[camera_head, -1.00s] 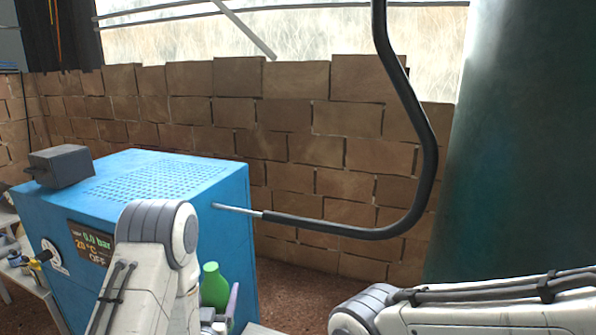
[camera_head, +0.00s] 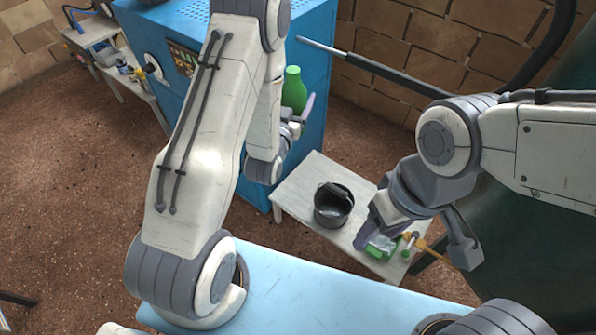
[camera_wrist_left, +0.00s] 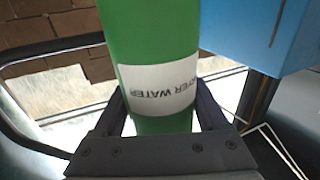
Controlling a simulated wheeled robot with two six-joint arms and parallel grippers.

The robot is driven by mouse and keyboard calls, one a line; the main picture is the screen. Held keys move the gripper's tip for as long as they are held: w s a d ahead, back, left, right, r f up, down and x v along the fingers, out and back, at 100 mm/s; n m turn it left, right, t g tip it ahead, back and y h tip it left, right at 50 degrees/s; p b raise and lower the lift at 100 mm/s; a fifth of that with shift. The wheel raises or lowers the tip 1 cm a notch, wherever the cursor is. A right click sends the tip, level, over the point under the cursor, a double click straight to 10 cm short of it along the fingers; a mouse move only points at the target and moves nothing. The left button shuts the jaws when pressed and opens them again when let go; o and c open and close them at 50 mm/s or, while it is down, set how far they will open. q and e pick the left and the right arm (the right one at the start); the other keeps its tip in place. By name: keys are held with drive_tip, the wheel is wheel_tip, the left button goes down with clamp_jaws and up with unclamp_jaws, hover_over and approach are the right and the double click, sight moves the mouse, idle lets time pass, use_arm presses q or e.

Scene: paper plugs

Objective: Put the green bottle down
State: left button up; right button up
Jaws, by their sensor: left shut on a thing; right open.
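The green bottle (camera_head: 294,88) is upright in my left gripper (camera_head: 303,112), held in the air in front of the blue machine. In the left wrist view the bottle (camera_wrist_left: 155,35) fills the space between the two dark fingers of the gripper (camera_wrist_left: 163,100); its white label reads "WATER", upside down in the picture. Its lower part is hidden by the gripper in the head view. My right gripper (camera_head: 376,226) is open and low over the right part of the small white table; what is between its fingers is hard to make out.
The small white table (camera_head: 300,190) carries a black pot (camera_head: 333,203) and small green and white items (camera_head: 380,248) near the right gripper. The table's left and front parts are bare. The blue machine (camera_head: 325,60) stands behind, with a metal rod and black hose (camera_head: 390,72) at right.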

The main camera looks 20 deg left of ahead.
use_arm(q)
drive_tip(key=shift+h, duration=0.3)
drive_tip(key=shift+w+a+f+b, duration=1.1)
drive_tip(key=shift+w+f+b, duration=1.15)
drive_tip(key=shift+f+b, duration=7.3)
drive_tip(key=shift+w+a+f+b, duration=1.15)
drive_tip(key=shift+w+f+b, duration=1.1)
drive_tip(key=shift+f+b, duration=7.25)
drive_tip(key=shift+w+a+f+b, duration=1.1)
drive_tip(key=shift+w+f+b, duration=1.15)
drive_tip(key=shift+f+b, duration=7.3)
drive_tip(key=o, duration=1.2)
drive_tip(key=shift+f+p, duration=0.7)
drive_tip(key=shift+p, duration=0.15)
drive_tip(key=shift+o, duration=0.2)
drive_tip(key=shift+r, duration=0.15)
